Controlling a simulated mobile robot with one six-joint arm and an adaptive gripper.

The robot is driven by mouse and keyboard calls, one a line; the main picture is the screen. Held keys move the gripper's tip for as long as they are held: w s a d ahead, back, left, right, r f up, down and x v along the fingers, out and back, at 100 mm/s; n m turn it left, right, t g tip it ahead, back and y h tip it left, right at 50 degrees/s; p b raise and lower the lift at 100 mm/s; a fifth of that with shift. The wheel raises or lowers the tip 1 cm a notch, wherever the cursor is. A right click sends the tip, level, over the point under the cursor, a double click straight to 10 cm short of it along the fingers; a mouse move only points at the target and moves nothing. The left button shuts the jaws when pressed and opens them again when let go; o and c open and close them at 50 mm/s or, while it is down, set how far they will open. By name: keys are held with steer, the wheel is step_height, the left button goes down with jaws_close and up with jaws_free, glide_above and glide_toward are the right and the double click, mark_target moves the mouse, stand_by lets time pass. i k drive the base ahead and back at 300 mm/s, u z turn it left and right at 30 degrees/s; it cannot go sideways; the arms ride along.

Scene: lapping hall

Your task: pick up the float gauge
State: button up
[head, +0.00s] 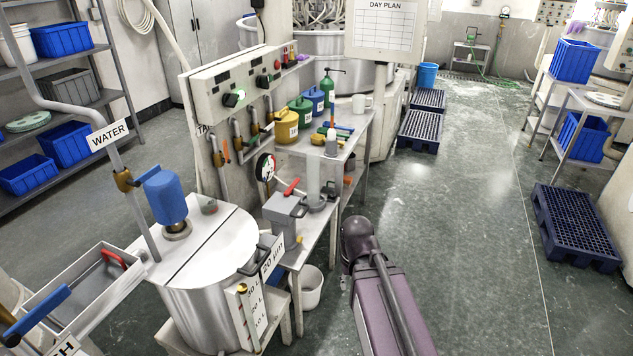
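I cannot single out the float gauge with certainty. A small grey bottle-like item with a red-orange stem (331,141) stands upright on the upper bench shelf. A tall pale cylinder (313,182) stands on the lower bench beside a grey box-shaped device with a red lever (284,212). A round white dial (265,168) is mounted at the bench's left end. A litre scale board (252,312) is on the front of the steel tank (205,255). My arm's purple link rises from the bottom centre; my gripper is not in view.
Yellow (286,126), green (301,112) and blue (314,100) canisters stand on the upper shelf (345,148). A white bucket (308,288) stands below the lower bench. Blue pallets (575,228) lie at the right. The floor between (470,220) is clear.

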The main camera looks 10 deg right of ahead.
mark_target(331, 133)
steer(key=i, duration=2.15)
steer(key=z, duration=0.25)
